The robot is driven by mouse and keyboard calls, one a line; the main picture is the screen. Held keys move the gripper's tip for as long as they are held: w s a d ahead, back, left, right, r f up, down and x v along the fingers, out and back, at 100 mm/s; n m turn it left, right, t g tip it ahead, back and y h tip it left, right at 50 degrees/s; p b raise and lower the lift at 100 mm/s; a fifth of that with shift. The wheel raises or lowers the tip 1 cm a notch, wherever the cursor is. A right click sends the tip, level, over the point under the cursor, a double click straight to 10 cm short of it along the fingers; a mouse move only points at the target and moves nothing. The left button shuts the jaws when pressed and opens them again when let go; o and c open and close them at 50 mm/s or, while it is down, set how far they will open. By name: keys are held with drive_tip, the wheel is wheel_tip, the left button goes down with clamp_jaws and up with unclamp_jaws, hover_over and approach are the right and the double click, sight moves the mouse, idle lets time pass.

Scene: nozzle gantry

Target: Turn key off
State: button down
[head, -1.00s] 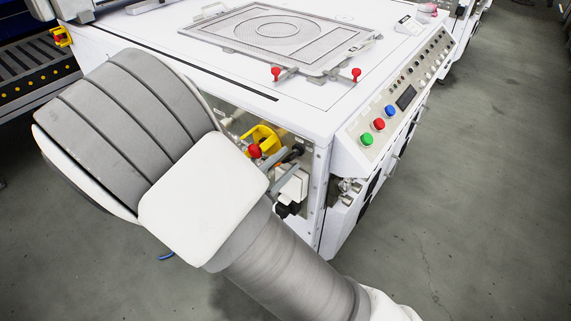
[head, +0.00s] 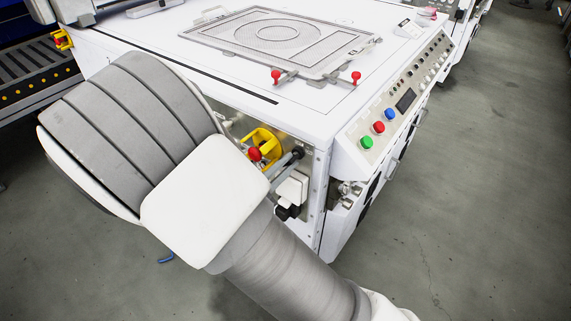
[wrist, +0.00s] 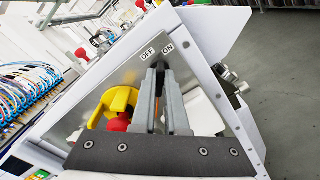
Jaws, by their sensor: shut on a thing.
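The OFF label (wrist: 149,53) and the ON label (wrist: 168,48) sit side by side on the grey metal panel (wrist: 126,76) of the white machine in the wrist view. My gripper (wrist: 165,78) reaches to the panel just below these labels, its two grey fingers close together. It is shut on the key, which the fingers hide almost wholly, so I cannot read its angle. In the head view my gripper (head: 287,164) touches or nearly touches the panel at the machine's corner, partly behind my arm.
A yellow guard (head: 262,141) with a red knob (head: 255,154) sits just left of my fingers. A white box (head: 292,187) is below them. Green, red and blue buttons (head: 379,127) line the sloped control panel at right. The floor at right is clear.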

drive_tip(key=shift+r+n+p, duration=0.15)
drive_tip(key=shift+n+p, duration=0.15)
drive_tip(key=shift+p, duration=0.15)
drive_tip(key=n+p, duration=0.2)
drive_tip(key=p, duration=0.1)
drive_tip(key=shift+r+n+p, duration=0.15)
drive_tip(key=shift+n+p, duration=0.2)
drive_tip(key=shift+n, duration=0.05)
drive_tip(key=shift+a+f+n+p, duration=0.1)
drive_tip(key=shift+f+n+p, duration=0.05)
drive_tip(key=shift+n+p, duration=1.15)
drive_tip(key=shift+f+n+p, duration=0.1)
drive_tip(key=shift+n+p, duration=1.15)
drive_tip(key=shift+n, duration=0.05)
drive_tip(key=c, duration=0.9)
unclamp_jaws()
drive_tip(key=shift+c, duration=0.2)
drive_tip(key=p+v, duration=0.1)
drive_tip(key=v, duration=1.6)
drive_tip(key=shift+a+p, duration=0.2)
drive_tip(key=shift+p, duration=0.15)
